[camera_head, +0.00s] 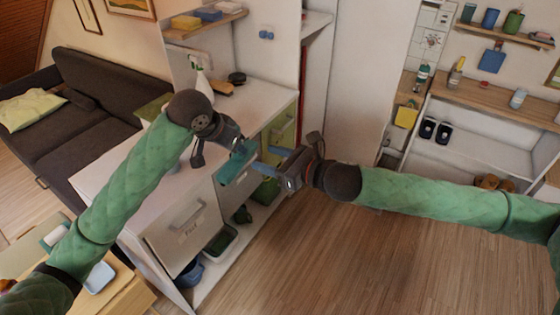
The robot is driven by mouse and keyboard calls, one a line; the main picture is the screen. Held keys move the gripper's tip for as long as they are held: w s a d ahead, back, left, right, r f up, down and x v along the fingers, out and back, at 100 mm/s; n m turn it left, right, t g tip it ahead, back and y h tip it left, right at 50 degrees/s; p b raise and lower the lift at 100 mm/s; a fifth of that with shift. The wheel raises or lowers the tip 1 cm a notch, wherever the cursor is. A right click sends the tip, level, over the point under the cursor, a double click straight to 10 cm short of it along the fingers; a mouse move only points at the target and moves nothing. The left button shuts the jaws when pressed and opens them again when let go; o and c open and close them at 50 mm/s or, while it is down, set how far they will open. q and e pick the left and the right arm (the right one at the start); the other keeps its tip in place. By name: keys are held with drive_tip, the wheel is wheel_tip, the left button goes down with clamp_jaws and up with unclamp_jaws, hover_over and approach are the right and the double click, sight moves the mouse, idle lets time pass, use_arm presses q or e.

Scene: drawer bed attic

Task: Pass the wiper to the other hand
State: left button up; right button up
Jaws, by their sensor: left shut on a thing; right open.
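The wiper (236,164) is a teal, elongated thing held in the air in front of the white counter's front edge. My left gripper (229,147) comes in from the upper left and is shut on the wiper. My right gripper (264,160) comes in from the right, with its jaws open and pointing left at the wiper. Its fingertips are very close to the wiper's right side; I cannot tell whether they touch it. The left gripper hides part of the wiper's upper end.
A spray bottle (203,84) stands on the counter. A dark sofa (85,95) is at left. The wooden floor (370,255) at right is clear.

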drive_tip(key=x, duration=0.8)
drive_tip(key=shift+w+a, duration=0.1)
drive_tip(key=shift+a, duration=0.05)
drive_tip(key=c, duration=1.1)
drive_tip(key=o, duration=1.1)
